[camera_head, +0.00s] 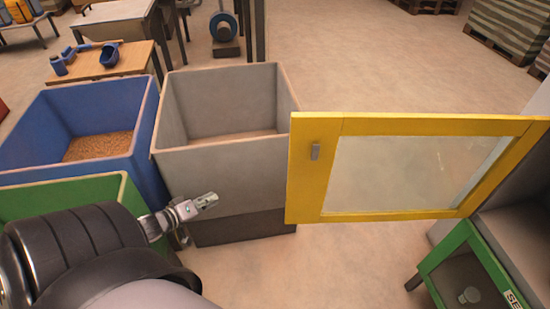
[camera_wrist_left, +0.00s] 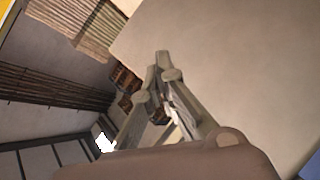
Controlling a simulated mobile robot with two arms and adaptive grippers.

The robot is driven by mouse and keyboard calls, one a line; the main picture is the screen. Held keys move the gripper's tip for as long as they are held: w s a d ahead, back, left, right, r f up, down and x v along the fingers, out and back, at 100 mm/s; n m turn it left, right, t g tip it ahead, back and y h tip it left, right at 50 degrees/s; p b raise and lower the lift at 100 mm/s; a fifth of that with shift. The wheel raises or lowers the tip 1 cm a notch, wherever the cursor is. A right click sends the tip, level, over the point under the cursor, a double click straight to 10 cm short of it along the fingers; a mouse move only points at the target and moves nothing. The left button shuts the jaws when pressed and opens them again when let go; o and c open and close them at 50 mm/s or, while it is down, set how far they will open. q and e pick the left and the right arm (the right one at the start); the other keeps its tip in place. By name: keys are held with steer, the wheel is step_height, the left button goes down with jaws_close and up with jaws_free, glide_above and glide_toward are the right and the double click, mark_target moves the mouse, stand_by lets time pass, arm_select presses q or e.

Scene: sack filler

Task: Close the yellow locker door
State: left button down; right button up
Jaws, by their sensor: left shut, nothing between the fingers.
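The fingers also show in the left wrist view (camera_wrist_left: 162,62). A yellow patch shows at that view's upper left corner; I cannot tell what it is. My right gripper is not in view.
A grey bin (camera_head: 225,175) stands behind my left gripper, beside a blue bin (camera_head: 140,160) holding grain and a green bin (camera_head: 75,198). A green-framed cabinet (camera_head: 435,262) sits below the locker. Floor is bare below the door and behind it.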

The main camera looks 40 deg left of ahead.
arm_select(q)
steer(key=w+d+r+t+h, duration=0.1)
steer(key=w+d+r+h, duration=0.2)
steer(key=r, duration=0.4)
steer(key=w+d+r+n+h+b, duration=0.1)
steer(key=w+d+r+h, duration=0.2)
steer(key=r, duration=0.4)
steer(key=w+d+r+t+h, duration=0.1)
steer(key=d+r+h, duration=0.2)
steer(key=d+r, duration=0.3)
steer(key=w+d+r+p, duration=0.1)
steer(key=w+d, duration=0.4)
steer(key=d, duration=0.1)
steer(key=shift+w+d, duration=0.2)
steer(key=shift+w, duration=0.05)
steer(key=shift+s+d, duration=0.1)
